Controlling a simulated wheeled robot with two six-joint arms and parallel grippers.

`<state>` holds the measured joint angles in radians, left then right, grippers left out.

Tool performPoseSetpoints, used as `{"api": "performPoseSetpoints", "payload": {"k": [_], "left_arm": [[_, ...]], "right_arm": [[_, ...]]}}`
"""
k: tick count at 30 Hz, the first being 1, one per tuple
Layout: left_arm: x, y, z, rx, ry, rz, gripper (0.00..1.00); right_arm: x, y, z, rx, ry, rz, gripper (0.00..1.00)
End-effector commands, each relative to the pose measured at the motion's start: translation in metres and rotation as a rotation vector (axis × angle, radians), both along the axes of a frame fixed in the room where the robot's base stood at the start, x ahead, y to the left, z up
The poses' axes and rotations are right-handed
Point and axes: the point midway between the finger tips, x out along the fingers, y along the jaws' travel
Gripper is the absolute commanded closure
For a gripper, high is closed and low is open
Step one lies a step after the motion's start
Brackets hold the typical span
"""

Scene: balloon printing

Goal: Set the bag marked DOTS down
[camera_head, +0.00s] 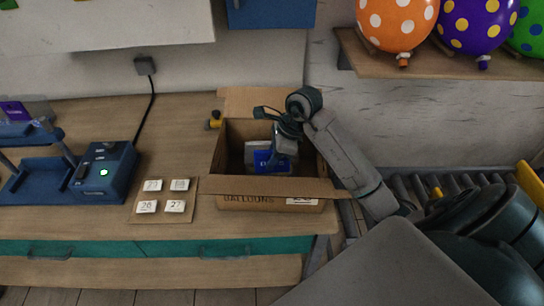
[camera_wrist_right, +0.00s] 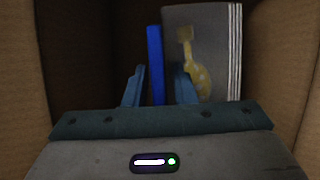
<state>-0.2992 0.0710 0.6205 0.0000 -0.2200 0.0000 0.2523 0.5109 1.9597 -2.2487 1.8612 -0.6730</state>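My right gripper (camera_head: 281,160) reaches down inside the open cardboard box (camera_head: 272,200). In the right wrist view its two blue fingers (camera_wrist_right: 160,88) stand apart, one on each side of a thin blue bag (camera_wrist_right: 155,60) seen edge-on. A narrow gap shows between the bag and the right finger. In the head view the blue bag (camera_head: 263,165) stands in the box, and its pale marking is too small to read. A grey-white bag (camera_wrist_right: 205,45) with a yellow picture stands just right of it in the wrist view. My left gripper is not in view.
Left of the box lies a cardboard card (camera_head: 161,214) with several numbered tiles. A blue device (camera_head: 104,172) with a green light stands further left. A roller conveyor (camera_head: 430,188) is at right, under a shelf (camera_head: 450,68) with balloons. The box walls are close around the gripper.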

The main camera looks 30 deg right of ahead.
Motion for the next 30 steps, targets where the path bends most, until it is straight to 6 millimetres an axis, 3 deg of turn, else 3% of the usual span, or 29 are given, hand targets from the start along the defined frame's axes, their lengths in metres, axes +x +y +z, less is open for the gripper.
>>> {"api": "performPoseSetpoints", "payload": {"k": [13, 14, 30], "left_arm": [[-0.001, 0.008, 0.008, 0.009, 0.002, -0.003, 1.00], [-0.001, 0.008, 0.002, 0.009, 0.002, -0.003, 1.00], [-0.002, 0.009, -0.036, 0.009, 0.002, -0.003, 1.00]], "right_arm": [[0.000, 0.000, 0.007, -0.001, 0.001, -0.001, 0.68], [0.000, -0.003, 0.007, -0.002, -0.002, 0.000, 0.68], [-0.021, -0.036, 0.100, -0.003, -0.003, -0.002, 0.68]]}}
